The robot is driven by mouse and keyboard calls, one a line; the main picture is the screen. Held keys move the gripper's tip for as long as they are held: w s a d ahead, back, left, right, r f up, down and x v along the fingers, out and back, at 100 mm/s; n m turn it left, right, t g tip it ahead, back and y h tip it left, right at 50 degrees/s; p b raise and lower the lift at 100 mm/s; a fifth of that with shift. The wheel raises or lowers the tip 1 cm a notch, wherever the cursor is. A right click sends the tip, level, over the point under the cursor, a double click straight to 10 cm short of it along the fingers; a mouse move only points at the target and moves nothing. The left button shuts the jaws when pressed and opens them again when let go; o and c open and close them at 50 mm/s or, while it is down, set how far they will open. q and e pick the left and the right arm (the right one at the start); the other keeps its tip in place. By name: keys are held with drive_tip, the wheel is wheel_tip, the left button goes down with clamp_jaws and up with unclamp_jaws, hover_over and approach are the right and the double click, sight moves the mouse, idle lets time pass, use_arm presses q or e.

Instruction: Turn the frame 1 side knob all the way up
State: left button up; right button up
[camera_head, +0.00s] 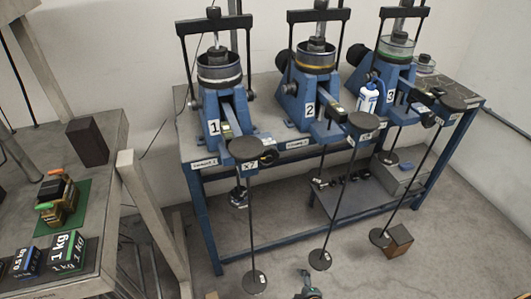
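Frame 1 (211,112) is the leftmost blue lever frame on the blue bench, marked with a white "1". A small dark knob (268,157) sits at the right of its lever end, beside the round X7 disc. A grey hub (194,104) shows on its left side. I cannot tell for sure which of these is the side knob, nor how far it is turned. A small dark and teal part (307,287) at the bottom edge may be the tip of my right gripper. It is far below frame 1, touching nothing visible. My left gripper is not seen.
Frame 2 (313,100) and frame 3 (392,88) stand to the right. Hanger rods with discs hang in front of the bench. A table (105,190) with weights stands at left. A brown block (398,240) lies on the floor at right.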

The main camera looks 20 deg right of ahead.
drive_tip(key=w+a+r+n+t+p, duration=0.1)
drive_tip(key=w+r+n+t, duration=0.2)
drive_tip(key=w+r, duration=0.5)
drive_tip(key=w+r+n+t, duration=0.25)
drive_tip(key=w+r, duration=0.25)
drive_tip(key=r, duration=0.6)
drive_tip(key=n+t+y, duration=0.1)
drive_tip(key=n+t, duration=0.3)
drive_tip(key=n, duration=0.3)
approach(269, 158)
drive_tip(key=w, duration=0.2)
drive_tip(key=shift+m+g, duration=0.25)
drive_tip(key=w, duration=0.8)
drive_tip(key=shift+w+a+r, duration=0.1)
drive_tip(key=shift+w+a, duration=0.05)
drive_tip(key=shift+w, duration=0.2)
drive_tip(key=c, duration=0.6)
drive_tip(key=shift+r, duration=0.1)
drive_tip(key=c, duration=1)
drive_tip(key=shift+w, duration=0.1)
